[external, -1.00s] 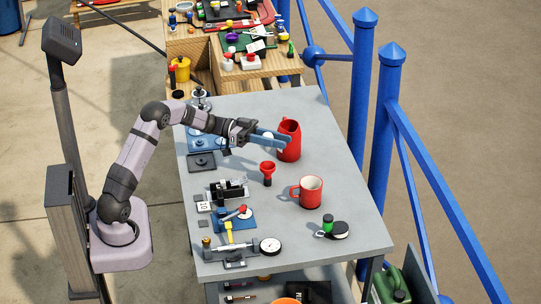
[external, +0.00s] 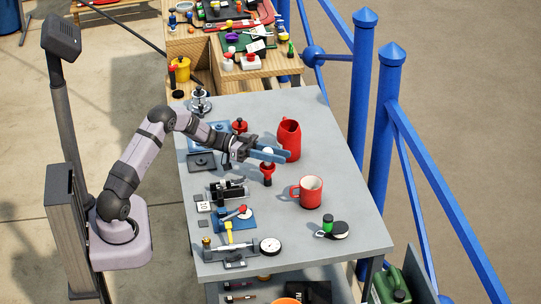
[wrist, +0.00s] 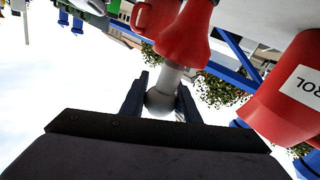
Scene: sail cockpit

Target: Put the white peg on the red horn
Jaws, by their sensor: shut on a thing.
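The red horn (external: 267,170) stands on the grey table with its wide mouth up. It also shows in the wrist view (wrist: 188,38). My gripper (external: 279,155) is over the horn, its blue fingers shut on the white peg (external: 267,151). In the wrist view the fingers (wrist: 162,98) clasp the peg's rounded end (wrist: 160,103), and its shaft points to the horn's wide mouth. The shaft's far end meets the horn's rim in that view. I cannot tell whether it is inside the mouth or just short of it.
A red can (external: 290,140) stands close behind the gripper, to the right. A red mug (external: 311,191) is to the right of the horn. A black device (external: 229,189) lies to the left.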

